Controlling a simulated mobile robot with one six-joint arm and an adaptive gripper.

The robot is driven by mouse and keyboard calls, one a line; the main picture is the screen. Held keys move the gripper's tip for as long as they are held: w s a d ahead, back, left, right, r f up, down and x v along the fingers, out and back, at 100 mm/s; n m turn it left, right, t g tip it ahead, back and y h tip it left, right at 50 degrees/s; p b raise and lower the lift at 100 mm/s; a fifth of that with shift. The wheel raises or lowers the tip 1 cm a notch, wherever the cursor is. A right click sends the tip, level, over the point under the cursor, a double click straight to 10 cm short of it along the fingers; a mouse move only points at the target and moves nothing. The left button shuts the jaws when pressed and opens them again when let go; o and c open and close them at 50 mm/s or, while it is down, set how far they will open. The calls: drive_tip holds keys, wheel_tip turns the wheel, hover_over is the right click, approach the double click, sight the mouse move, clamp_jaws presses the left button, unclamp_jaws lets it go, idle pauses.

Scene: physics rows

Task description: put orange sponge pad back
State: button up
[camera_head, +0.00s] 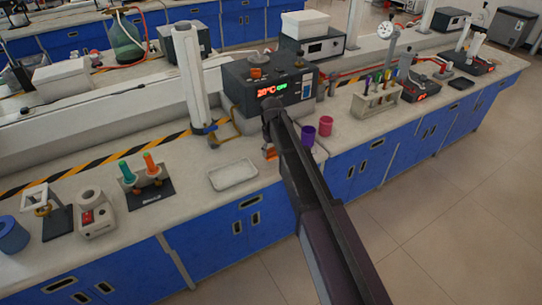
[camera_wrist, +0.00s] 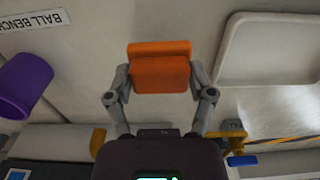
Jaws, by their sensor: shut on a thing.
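The orange sponge pad (camera_wrist: 160,70) is a small block between the two fingers of my gripper (camera_wrist: 160,80) in the wrist view. The fingers close on its left and right sides. In the head view only a bit of orange (camera_head: 269,153) shows beside my dark arm, which hides most of the gripper. The pad is above or near the bench top, between the shallow white tray and the purple cup; I cannot tell whether it touches the bench.
The white tray (camera_head: 233,175) is empty; it also shows in the wrist view (camera_wrist: 270,50). A purple cup (camera_head: 307,136) and a pink cup (camera_head: 326,125) stand right of my arm. A dark heater box (camera_head: 255,90) is behind. A "BALL BENCH" label (camera_wrist: 34,22) lies on the bench.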

sight(271, 155)
drive_tip(key=shift+w+a+f, duration=0.2)
drive_tip(key=shift+w+f, duration=0.05)
drive_tip(key=shift+w, duration=0.5)
drive_tip(key=shift+s+f+b, duration=0.1)
drive_tip(key=shift+f+b, duration=1.5)
drive_tip(key=shift+b, duration=0.25)
drive_tip(key=shift+f, duration=0.2)
drive_tip(key=o, duration=1)
drive_tip(key=shift+c, duration=0.2)
drive_tip(key=shift+r, duration=0.15)
wheel_tip(271, 155, up, 12)
drive_tip(key=p, duration=1.2)
drive_tip(key=shift+r, duration=0.1)
